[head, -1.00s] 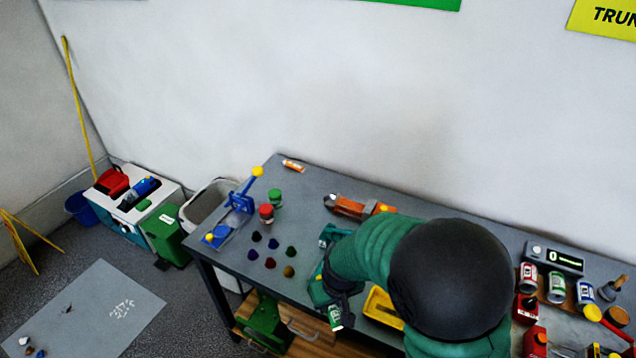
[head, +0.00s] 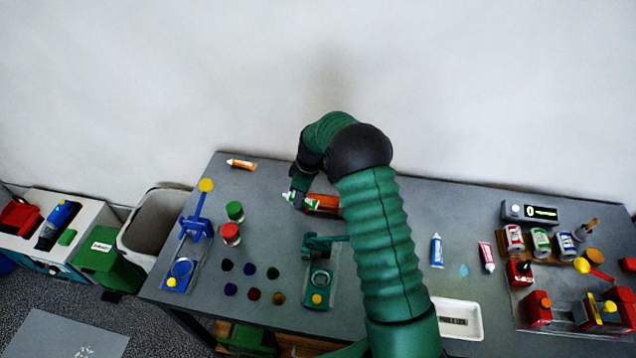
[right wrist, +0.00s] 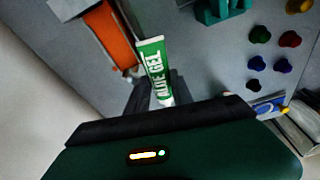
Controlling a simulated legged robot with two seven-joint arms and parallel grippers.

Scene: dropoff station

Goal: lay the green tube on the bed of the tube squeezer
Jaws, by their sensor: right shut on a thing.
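The green tube (right wrist: 156,72), labelled aloe gel with a white end, is held in the dark jaws of my right gripper (right wrist: 150,98). In the head view my right gripper (head: 296,192) is at the back of the table, with the tube (head: 288,197) partly hidden by it. In the right wrist view the orange device (right wrist: 112,38) is left of the tube. I cannot tell whether they touch. My left gripper is not seen.
A green lever press (head: 320,275) stands in front of the orange device, and a blue one (head: 190,240) at the left. An orange tube (head: 241,164) lies at the back left. The back-left table is mostly clear.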

